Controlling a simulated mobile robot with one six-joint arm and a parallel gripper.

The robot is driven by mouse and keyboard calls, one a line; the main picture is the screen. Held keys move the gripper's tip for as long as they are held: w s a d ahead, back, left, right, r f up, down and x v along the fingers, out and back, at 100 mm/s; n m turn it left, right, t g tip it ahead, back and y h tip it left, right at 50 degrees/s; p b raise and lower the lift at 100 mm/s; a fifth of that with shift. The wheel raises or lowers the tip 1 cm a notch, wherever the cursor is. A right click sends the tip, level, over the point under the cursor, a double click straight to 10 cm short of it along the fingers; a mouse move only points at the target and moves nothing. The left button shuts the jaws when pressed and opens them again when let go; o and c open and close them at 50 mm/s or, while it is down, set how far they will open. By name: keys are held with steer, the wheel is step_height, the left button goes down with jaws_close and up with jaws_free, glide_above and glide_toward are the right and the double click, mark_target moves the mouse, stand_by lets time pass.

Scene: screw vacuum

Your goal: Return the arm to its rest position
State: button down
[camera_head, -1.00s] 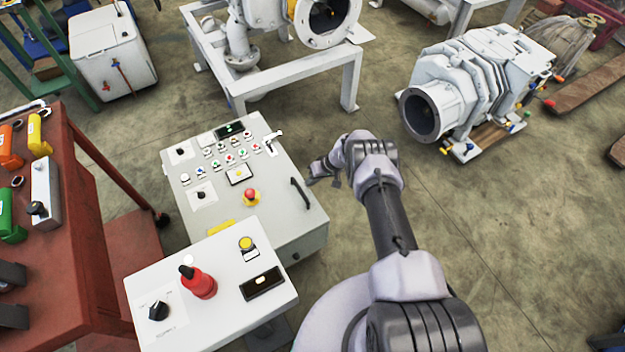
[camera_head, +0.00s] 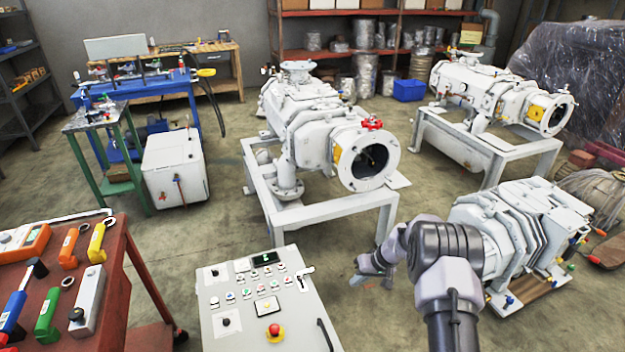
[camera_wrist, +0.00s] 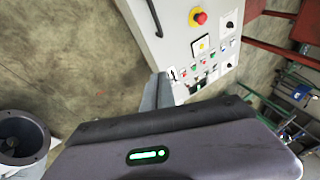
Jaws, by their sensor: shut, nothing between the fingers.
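My arm reaches up from the lower right in the head view, its links bent at the elbow. My gripper (camera_head: 358,280) is at its end, to the right of the grey control panel (camera_head: 232,338), and looks empty. In the wrist view, the gripper's fingers (camera_wrist: 158,92) are shut, with nothing seen between them. The panel (camera_wrist: 165,45) lies beyond the fingers there, with its red emergency button (camera_wrist: 198,17) and rows of small buttons. I cannot tell how far the fingertips are from the panel's edge.
A white vacuum pump (camera_head: 310,130) stands on a frame ahead, and another (camera_head: 490,90) stands back right. A grey pump unit (camera_head: 525,225) sits low to the right, close behind my arm. A red tool table (camera_head: 130,300) is at left. Open floor lies between panel and frame.

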steer(key=s+a+r+m, duration=0.1)
steer(key=s+r, duration=0.2)
steer(key=r, duration=0.6)
steer(key=s+a+r+t+h, duration=0.1)
steer(key=s+a+r, duration=0.1)
steer(key=r, duration=0.7)
steer(key=s+a+r+m, duration=0.1)
steer(key=s+r, duration=0.2)
steer(key=r, duration=0.6)
steer(key=s+a+r+m, duration=0.1)
steer(key=s+a+r, duration=0.2)
steer(key=s+r, duration=0.85)
steer(key=s+m+t+h, duration=0.1)
steer(key=s+m+t, duration=0.1)
steer(key=s, duration=1.7)
steer(key=shift+f+m+h, duration=0.4)
steer(key=shift+f, duration=0.05)
steer(key=shift+d, duration=0.1)
